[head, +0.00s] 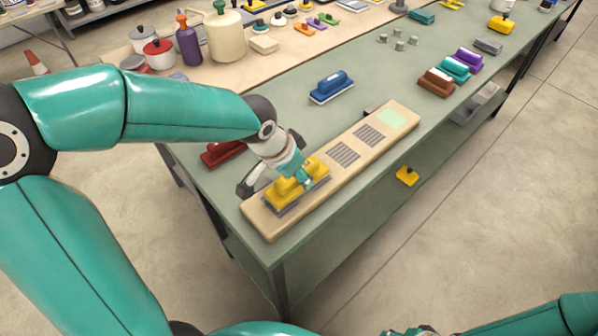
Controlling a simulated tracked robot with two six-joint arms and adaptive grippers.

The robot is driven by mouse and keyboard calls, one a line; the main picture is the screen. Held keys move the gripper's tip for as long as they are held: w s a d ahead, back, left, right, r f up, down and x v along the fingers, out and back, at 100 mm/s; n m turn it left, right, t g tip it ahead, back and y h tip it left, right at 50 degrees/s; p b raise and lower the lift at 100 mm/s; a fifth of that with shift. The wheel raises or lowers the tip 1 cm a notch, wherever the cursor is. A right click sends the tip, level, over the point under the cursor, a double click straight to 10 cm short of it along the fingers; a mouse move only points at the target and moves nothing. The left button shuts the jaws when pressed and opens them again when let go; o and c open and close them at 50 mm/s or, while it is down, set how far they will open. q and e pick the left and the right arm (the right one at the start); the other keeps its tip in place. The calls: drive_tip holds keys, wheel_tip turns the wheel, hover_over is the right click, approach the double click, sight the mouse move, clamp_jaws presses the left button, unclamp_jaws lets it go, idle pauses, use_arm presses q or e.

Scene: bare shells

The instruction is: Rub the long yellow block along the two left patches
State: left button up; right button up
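The long yellow block (313,184) lies on the left end of a beige board (270,226) at the front edge of the green table. My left gripper (300,178) is over the block and appears shut on its raised grip. The block's underside seems to rest on the board, and whatever lies beneath it is hidden. To its right the board carries two grey striped patches (344,153), (369,135) and a pale green patch (392,118). My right arm shows only at the bottom edge; its fingertips are out of view.
A dark red block (222,153) lies behind my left wrist, partly hidden. A blue block (331,86) stands behind the board. Brown (437,82), teal (454,68) and purple (469,59) blocks stand farther right. A small yellow block (407,176) is below the table top.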

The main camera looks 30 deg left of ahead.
use_arm(q)
drive_tip(key=shift+f+b, duration=0.55)
drive_tip(key=shift+b, duration=0.2)
idle(1.3)
drive_tip(key=shift+s, duration=0.1)
